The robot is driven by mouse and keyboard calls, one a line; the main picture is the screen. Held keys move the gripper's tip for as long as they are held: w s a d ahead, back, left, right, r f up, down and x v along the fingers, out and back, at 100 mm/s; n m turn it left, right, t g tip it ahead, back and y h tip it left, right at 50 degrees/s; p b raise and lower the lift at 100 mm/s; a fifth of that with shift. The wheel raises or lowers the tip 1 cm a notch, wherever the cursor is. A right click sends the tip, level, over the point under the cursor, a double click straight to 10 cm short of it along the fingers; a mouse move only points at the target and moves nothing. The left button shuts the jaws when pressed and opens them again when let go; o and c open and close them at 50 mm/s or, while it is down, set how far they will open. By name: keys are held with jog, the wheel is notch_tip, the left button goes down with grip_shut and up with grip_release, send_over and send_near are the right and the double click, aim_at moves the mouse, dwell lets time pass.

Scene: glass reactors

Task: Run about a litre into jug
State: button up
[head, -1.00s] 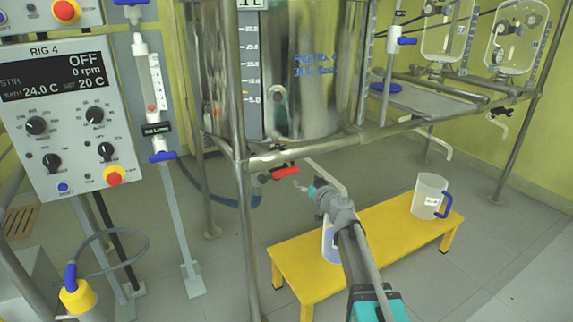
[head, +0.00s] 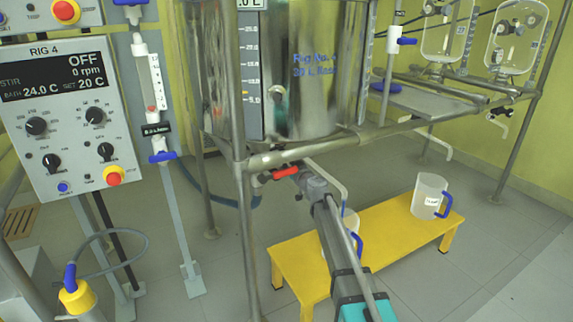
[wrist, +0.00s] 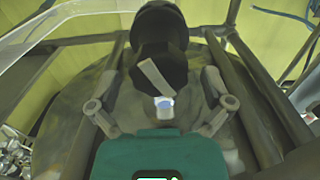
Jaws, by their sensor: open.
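A valve with a red lever (head: 286,172) sits under the steel vessel (head: 318,95). My gripper (head: 305,179) is open at the valve, just right of the red lever; whether it touches is unclear. A bent outlet pipe (head: 333,180) runs down behind my gripper. Below it, a clear jug (head: 352,222) with a blue handle (head: 358,244) stands on the yellow bench, mostly hidden by my arm; its contents cannot be told. In the wrist view, my open fingers (wrist: 163,88) flank a dark round part (wrist: 158,45) with a pale strip.
A second clear jug (head: 428,192) with a blue handle stands at the right of the yellow bench (head: 395,226). Steel frame posts (head: 243,215) and a cross rail (head: 330,147) stand close to my arm. The RIG 4 panel (head: 70,120) reads OFF, 0 rpm.

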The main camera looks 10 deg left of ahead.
jog(key=shift+w+a, duration=0.25)
jog(key=shift+w, duration=0.15)
jog(key=shift+c, duration=0.3)
